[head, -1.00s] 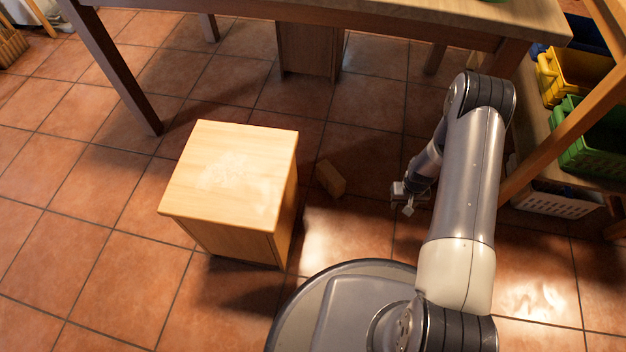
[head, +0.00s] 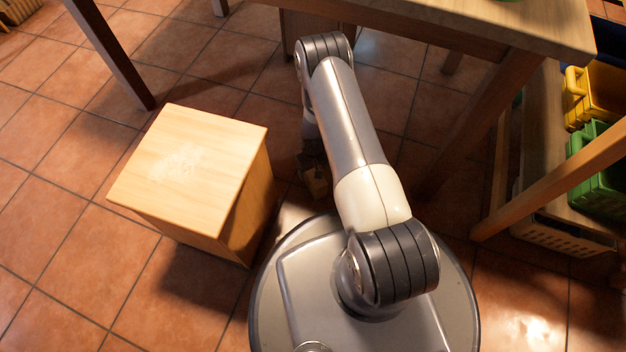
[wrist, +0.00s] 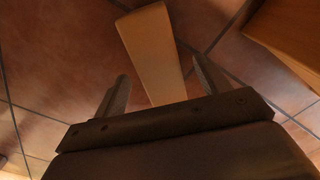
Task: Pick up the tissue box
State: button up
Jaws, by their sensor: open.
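A small plain tan box (head: 317,184), which I take for the tissue box, lies on the tiled floor just right of the wooden cube and is partly hidden by my arm in the head view. In the wrist view the tan box (wrist: 152,45) runs from the top edge down between the two fingers. My gripper (wrist: 160,78) is open, with one finger on each side of the box and visible gaps to it. I cannot tell how high the fingers are above the floor. In the head view my arm largely hides the gripper.
A pale wooden cube (head: 190,165) stands close left of the box; a wooden edge (wrist: 290,40) shows at the wrist view's upper right. A table (head: 450,25) stands behind. A shelf with yellow (head: 590,95) and green (head: 600,175) bins is at right. Left floor is open.

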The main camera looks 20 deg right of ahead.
notch_tip(320, 180, down, 2)
jog(key=shift+f+b, duration=0.2)
jog(key=shift+b, duration=0.15)
jog(key=shift+c, duration=0.3)
jog(key=c, duration=1.1)
